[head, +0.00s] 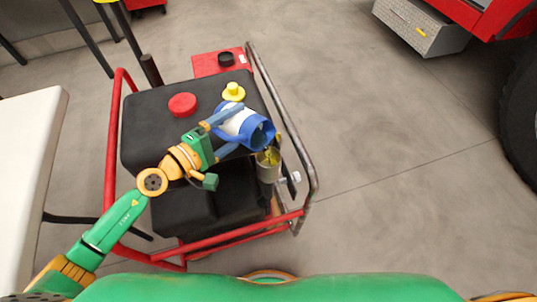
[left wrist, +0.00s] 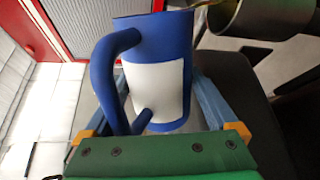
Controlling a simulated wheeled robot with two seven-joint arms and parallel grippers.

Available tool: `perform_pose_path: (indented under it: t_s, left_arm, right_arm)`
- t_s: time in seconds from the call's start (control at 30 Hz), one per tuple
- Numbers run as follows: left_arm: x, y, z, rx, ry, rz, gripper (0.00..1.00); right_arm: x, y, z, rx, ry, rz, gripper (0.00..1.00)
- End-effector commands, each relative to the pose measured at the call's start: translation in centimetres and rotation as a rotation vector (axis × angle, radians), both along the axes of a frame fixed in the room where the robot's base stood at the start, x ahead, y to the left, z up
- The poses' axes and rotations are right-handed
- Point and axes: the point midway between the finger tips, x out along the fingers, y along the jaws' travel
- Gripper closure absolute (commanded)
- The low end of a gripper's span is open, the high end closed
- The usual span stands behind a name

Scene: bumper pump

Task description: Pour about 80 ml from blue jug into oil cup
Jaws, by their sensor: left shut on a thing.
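The blue jug (head: 260,131) with a white label is tilted, its open mouth facing the metal oil cup (head: 267,172) on the pump's right side. My left gripper (head: 229,130) is shut on the jug, with a finger on each side of its body. In the left wrist view the jug (left wrist: 158,90) shows its handle and label, and the cup (left wrist: 262,20) is close to its upper right edge. Yellow liquid shows at the cup's mouth; its level is unclear. My right gripper is out of view.
The black pump (head: 150,135) sits in a red tube frame (head: 109,150) with a grey rail (head: 285,115) on the right. A red cap (head: 182,105) and a yellow knob (head: 233,92) are on top.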

Motion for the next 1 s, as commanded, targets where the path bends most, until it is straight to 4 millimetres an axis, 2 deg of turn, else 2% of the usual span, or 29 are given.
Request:
perform_pose_path:
  t_s: [0.8, 0.83, 0.87, 0.9, 0.97, 1.0]
  left_arm:
    - [-0.1, -0.1, 0.4, 0.043, -0.04, 0.0, 0.8]
    - [-0.1, -0.1, 0.2, 0.041, -0.038, 0.0, 0.8]
    - [0.0, 0.0, -0.9, 0.006, -0.01, 0.001, 0.8]
    - [0.3, 0.3, 3.2, -0.094, 0.072, 0.002, 0.8]
    - [0.4, 0.4, 2.3, -0.21, 0.176, -0.001, 0.8]
    - [0.3, 0.3, 2.3, -0.23, 0.194, -0.002, 0.8]
  right_arm:
    - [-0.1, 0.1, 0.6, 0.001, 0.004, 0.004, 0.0]
    - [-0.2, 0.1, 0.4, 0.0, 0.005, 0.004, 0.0]
    - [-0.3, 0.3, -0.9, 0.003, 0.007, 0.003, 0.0]
    - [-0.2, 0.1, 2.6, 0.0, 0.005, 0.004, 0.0]
    - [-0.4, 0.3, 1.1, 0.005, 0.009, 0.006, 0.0]
    - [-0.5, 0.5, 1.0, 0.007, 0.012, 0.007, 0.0]
